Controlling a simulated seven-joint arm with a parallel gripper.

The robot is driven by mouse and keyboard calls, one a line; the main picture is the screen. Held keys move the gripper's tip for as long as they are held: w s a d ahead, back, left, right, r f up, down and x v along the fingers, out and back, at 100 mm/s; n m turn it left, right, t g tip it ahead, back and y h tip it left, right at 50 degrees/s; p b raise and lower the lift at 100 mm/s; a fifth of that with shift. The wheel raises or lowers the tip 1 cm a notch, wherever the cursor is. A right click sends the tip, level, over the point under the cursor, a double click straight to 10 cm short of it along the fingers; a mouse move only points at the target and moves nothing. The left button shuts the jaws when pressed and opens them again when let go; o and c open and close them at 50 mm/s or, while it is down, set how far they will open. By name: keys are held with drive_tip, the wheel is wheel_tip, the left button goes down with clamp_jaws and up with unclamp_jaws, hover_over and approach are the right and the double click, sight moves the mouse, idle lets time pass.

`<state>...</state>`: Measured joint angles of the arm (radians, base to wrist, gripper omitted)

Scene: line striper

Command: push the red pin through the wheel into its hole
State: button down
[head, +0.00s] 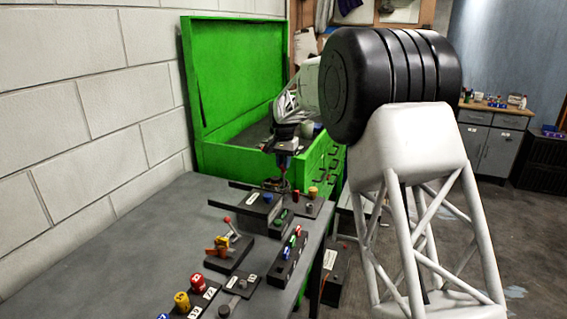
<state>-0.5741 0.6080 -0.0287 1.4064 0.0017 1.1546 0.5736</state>
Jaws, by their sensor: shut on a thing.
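My gripper (283,176) points down over the far end of the bench, in front of the green chest. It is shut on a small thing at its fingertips. That thing is too small and dark to make out, with a hint of red near the fingers. A ball-headed red pin (227,220) stands tilted at a dark block that carries an orange and yellow part (221,243). I cannot tell which part is the wheel, and its hole is not visible from here.
A labelled plate with a blue knob (267,198) lies just nearer than the gripper. A dark rack (284,264) holds red, green and blue pieces. Lettered red (197,280) and yellow (182,300) caps stand at the front. The bench (130,235) is bare at left, beside the wall.

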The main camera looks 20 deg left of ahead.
drive_tip(key=shift+f, duration=1.15)
idle(0.6)
drive_tip(key=c, duration=0.7)
unclamp_jaws()
drive_tip(key=shift+r, duration=0.1)
drive_tip(key=shift+r, duration=3.35)
drive_tip(key=shift+d+r, duration=0.1)
